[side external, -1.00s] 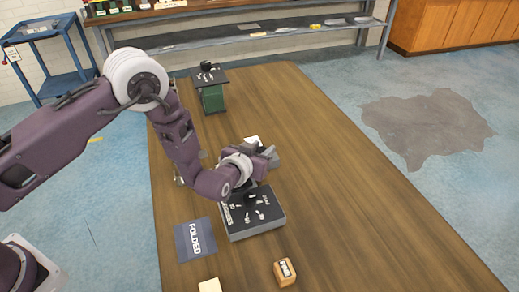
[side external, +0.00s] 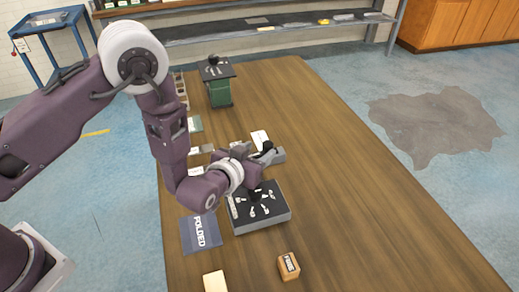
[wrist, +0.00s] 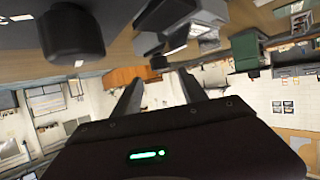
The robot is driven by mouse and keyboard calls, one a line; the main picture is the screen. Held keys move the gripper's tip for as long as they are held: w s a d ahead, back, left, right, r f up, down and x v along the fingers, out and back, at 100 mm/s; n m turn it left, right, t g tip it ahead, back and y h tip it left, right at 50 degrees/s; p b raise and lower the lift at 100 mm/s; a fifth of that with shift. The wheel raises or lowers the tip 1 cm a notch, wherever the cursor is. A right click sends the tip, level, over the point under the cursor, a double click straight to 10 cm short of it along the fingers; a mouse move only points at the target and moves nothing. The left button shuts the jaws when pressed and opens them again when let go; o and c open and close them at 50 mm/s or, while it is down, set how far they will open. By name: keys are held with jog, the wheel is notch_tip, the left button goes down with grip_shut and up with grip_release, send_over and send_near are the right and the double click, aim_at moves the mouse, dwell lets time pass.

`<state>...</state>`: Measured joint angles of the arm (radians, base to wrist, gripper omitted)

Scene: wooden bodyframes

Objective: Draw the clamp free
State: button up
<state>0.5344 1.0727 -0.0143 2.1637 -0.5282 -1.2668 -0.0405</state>
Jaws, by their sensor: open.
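No label marks the clamp, and I cannot tell for certain which piece it is. A small grey fixture (side external: 276,156) with a black knob stands just beyond my gripper (side external: 247,152). It also shows upside down in the wrist view (wrist: 190,22). A grey box (side external: 263,221) with a black top, white marks and a black knob sits below my wrist. A black knob (wrist: 72,38) looms close at the wrist view's upper left. My gripper is open, its fingers (wrist: 160,88) apart with nothing visible between them. My wrist partly hides the box and table.
A green stand (side external: 219,92) with a black top is at the far end of the wooden table (side external: 350,210). A dark "FOLDED" mat (side external: 201,234), a wooden block (side external: 288,266) and a pale block (side external: 215,282) lie nearer. White cards lie near my gripper. The table's right side is clear.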

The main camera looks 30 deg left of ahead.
aim_at(267, 145)
notch_tip(267, 145, up, 5)
jog(key=m, duration=3.6)
notch_tip(267, 145, down, 5)
jog(key=shift+w+f, duration=0.1)
jog(key=shift+w, duration=0.05)
jog(key=x, duration=0.7)
jog(key=shift+f, duration=0.1)
grip_shut()
